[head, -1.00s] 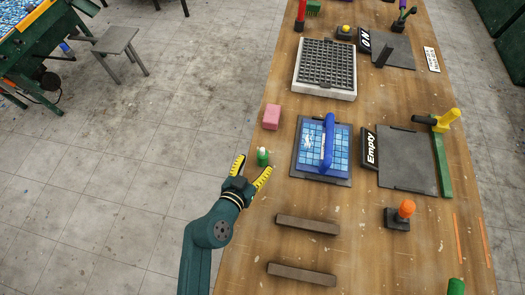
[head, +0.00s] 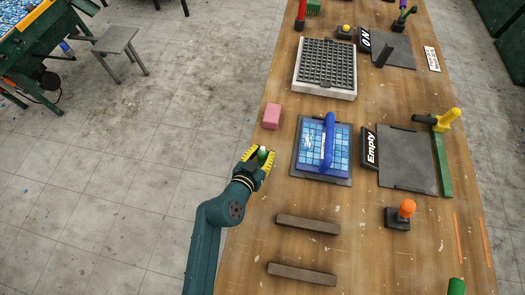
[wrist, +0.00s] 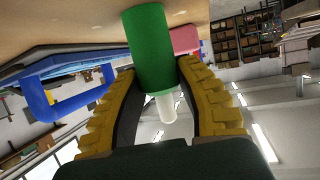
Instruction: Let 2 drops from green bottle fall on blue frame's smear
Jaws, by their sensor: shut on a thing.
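My gripper (head: 259,157) has its yellow fingers closed around the green bottle (head: 262,156) at the table's left edge. In the wrist view the green bottle (wrist: 150,50) sits between the two fingers, with its white tip (wrist: 161,108) showing. The blue frame (head: 328,142) is a blue-handled sheet of blue tiles on a dark board, to the right of my gripper. A white smear (head: 308,141) lies on the tiles at its left part. The blue handle also shows in the wrist view (wrist: 72,106). I cannot tell whether the bottle still touches the table.
A pink block (head: 272,116) lies behind the gripper, left of the frame. A grey grid tray (head: 326,68) stands farther back. An "Empty" sign (head: 370,147) and dark board (head: 407,160) are to the right. Two dark bars (head: 307,224) lie in front.

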